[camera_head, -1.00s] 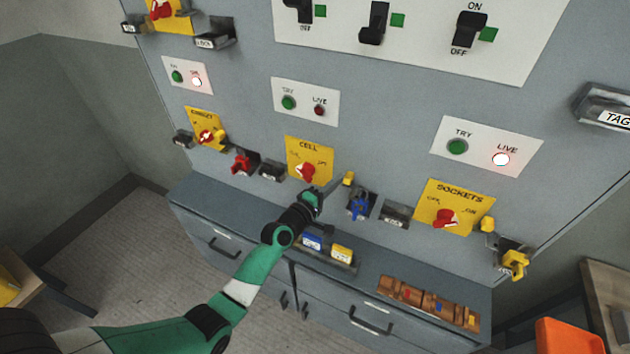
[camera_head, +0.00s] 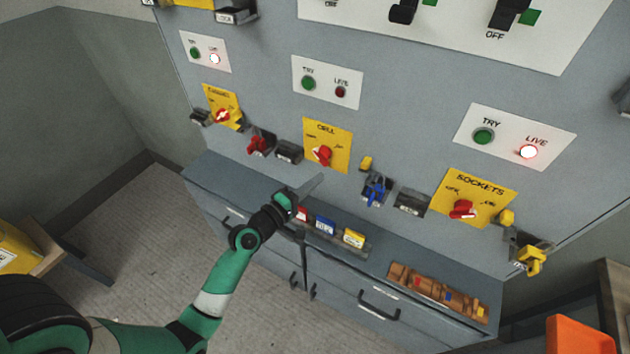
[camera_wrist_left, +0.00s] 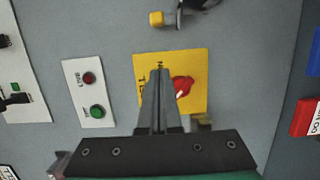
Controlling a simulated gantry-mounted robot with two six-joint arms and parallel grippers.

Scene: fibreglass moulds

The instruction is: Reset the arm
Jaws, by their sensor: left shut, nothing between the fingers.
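My left arm reaches in from the lower left in the head view. Its gripper (camera_head: 308,186) is shut and empty, above the grey cabinet top and in front of the panel, below the yellow CELL plate (camera_head: 340,133). The plate carries a red rotary switch (camera_head: 322,155). In the left wrist view the closed fingers (camera_wrist_left: 160,90) overlap the yellow plate (camera_wrist_left: 193,65) and partly cover its lettering; the red switch (camera_wrist_left: 182,86) shows just right of them. I cannot tell from that view how far apart they are. My right gripper is not in view.
Red, blue and yellow tags stand in a rack (camera_head: 365,251) on the cabinet top (camera_head: 235,179), close to my gripper. A brown tray (camera_head: 438,293) lies to the right. Locks and holders stick out from the panel. An orange object (camera_head: 580,335) is at lower right.

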